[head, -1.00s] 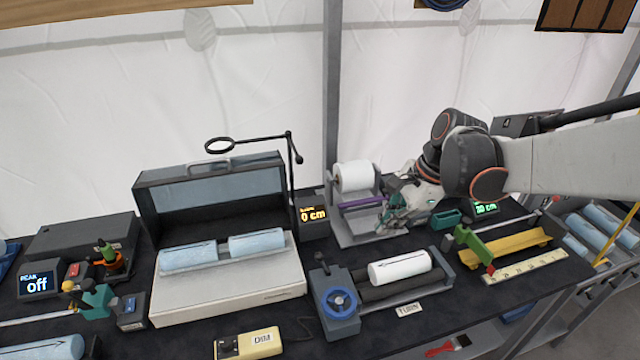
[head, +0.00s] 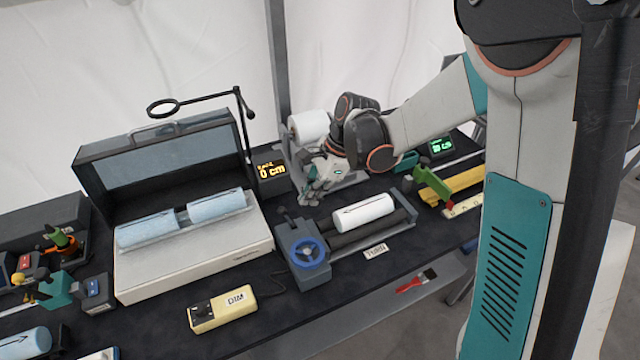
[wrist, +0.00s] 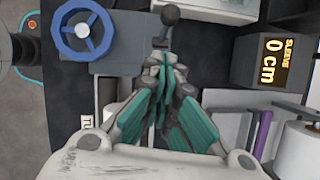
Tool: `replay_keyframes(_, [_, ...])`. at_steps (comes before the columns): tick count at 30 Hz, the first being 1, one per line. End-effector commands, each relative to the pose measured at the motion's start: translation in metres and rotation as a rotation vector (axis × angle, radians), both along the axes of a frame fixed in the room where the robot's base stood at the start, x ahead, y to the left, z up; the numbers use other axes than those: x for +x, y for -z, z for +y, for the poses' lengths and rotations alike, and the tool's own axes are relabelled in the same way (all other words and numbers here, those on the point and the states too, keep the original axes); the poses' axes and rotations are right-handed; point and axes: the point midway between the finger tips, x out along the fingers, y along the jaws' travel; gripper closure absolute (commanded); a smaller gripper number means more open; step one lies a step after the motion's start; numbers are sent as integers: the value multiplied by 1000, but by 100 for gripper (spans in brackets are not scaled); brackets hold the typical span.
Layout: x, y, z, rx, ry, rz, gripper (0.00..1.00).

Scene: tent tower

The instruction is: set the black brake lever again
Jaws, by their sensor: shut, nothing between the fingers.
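The black brake lever (wrist: 169,16) has a round knob on a short stem. It stands on the grey block of the roller unit, and in the head view the lever (head: 284,213) shows small behind the blue handwheel. My gripper (wrist: 163,62) is shut and empty, with its fingertips close to the lever's stem in the wrist view. I cannot tell whether they touch it. In the head view my gripper (head: 308,197) is low behind the roller unit, just right of the lever. The blue handwheel (head: 309,252) is on the front of the block.
A white roll (head: 363,213) lies on the dark rollers to the right. A display (head: 271,170) reading 0 cm stands behind the lever. The open grey case (head: 190,265) with blue rolls is to the left. A yellow box (head: 222,308) lies in front.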

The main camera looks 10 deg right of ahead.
Motion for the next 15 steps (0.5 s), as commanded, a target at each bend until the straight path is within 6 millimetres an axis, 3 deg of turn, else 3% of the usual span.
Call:
replay_keyframes(6, [-3,9,25,0,-2,-1,100])
replay_keyframes(15, [-4,10,31,0,-1,0,100])
